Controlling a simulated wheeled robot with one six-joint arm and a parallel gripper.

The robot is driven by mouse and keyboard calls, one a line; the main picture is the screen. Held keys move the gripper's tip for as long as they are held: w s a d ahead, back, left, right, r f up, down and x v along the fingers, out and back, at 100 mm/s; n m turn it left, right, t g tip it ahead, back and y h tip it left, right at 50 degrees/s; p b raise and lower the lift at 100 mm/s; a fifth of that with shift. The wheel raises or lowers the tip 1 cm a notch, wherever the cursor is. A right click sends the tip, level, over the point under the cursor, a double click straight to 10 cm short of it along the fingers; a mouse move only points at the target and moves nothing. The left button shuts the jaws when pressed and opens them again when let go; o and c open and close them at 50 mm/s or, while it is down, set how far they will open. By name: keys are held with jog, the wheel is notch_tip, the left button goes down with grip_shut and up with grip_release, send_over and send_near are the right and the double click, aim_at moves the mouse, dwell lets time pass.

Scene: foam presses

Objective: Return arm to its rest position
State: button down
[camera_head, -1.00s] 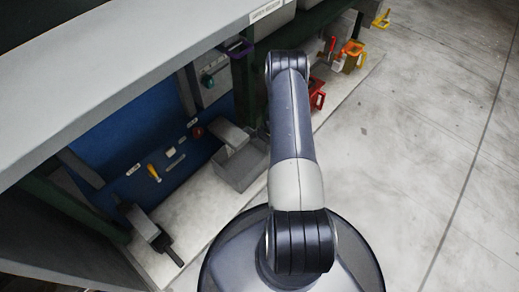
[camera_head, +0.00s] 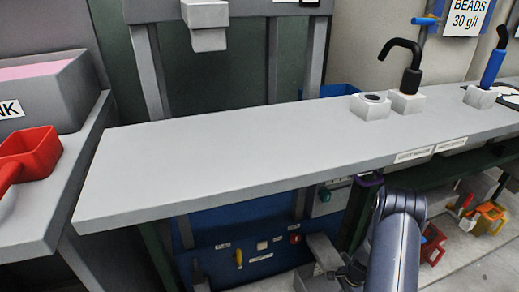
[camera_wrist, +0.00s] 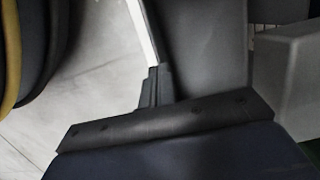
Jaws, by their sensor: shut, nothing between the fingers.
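My arm (camera_head: 397,245) rises from the bottom right of the head view, in front of the grey bench. Its upper joint is just below the bench's front edge. My gripper (camera_wrist: 156,86) shows in the wrist view as dark fingers close together, with nothing between them. Dark parts beside the arm in the head view are too small to tell apart. The rest of the arm is cut off by the frame.
The grey bench top (camera_head: 250,150) is clear on its left and middle. A red scoop (camera_head: 28,155) lies on the left counter.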

jog(key=a, duration=0.1)
jog(key=s+a, duration=0.1)
jog(key=a, duration=0.1)
jog(key=shift+a+b, duration=0.25)
jog(key=shift+b, duration=0.1)
jog(key=shift+s+a+r, duration=0.1)
jog(key=shift+s+a, duration=0.05)
jog(key=shift+a, duration=0.15)
jog(key=shift+s, duration=0.1)
